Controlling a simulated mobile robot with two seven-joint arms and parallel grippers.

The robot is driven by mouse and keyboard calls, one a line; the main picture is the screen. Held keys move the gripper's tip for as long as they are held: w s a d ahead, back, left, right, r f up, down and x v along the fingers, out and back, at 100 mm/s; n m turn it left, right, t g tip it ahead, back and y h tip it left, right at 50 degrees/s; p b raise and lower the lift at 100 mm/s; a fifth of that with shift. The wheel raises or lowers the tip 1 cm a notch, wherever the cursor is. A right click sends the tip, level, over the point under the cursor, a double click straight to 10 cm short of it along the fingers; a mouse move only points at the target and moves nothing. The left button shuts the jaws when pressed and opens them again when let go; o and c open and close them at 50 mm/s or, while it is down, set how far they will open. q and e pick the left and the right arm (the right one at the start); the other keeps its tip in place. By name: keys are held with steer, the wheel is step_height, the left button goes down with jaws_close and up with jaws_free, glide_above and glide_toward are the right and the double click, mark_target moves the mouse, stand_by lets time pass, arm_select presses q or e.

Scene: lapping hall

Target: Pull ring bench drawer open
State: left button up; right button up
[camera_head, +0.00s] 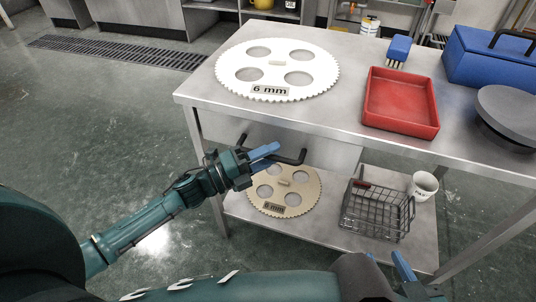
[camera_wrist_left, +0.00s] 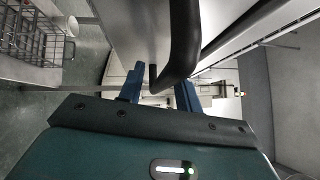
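The bench drawer (camera_head: 325,153) is a grey metal front under the tabletop, with a black bar handle (camera_head: 293,160). It looks shut or nearly so. My left gripper (camera_head: 266,151) is at the handle and hides its middle. In the left wrist view its blue fingers (camera_wrist_left: 160,88) are spread apart, and the curved black handle (camera_wrist_left: 184,42) reaches between or just before them. I see no clear grip, and contact is unclear. My right gripper (camera_head: 388,262) is low at the bottom right, its blue fingertips apart, empty and away from the drawer.
On the bench top (camera_head: 345,125) are a white 6 mm toothed ring (camera_head: 233,72), a red tray (camera_head: 400,100), a blue brush (camera_head: 399,48), a blue toolbox (camera_head: 490,60) and a grey disc (camera_head: 510,110). The lower shelf holds a tan ring (camera_head: 285,195), a wire basket (camera_head: 377,215) and a white cup (camera_head: 423,186).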

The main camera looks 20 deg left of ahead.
arm_select(q)
steer(key=shift+c, duration=0.3)
jaws_close()
steer(key=shift+s, duration=0.15)
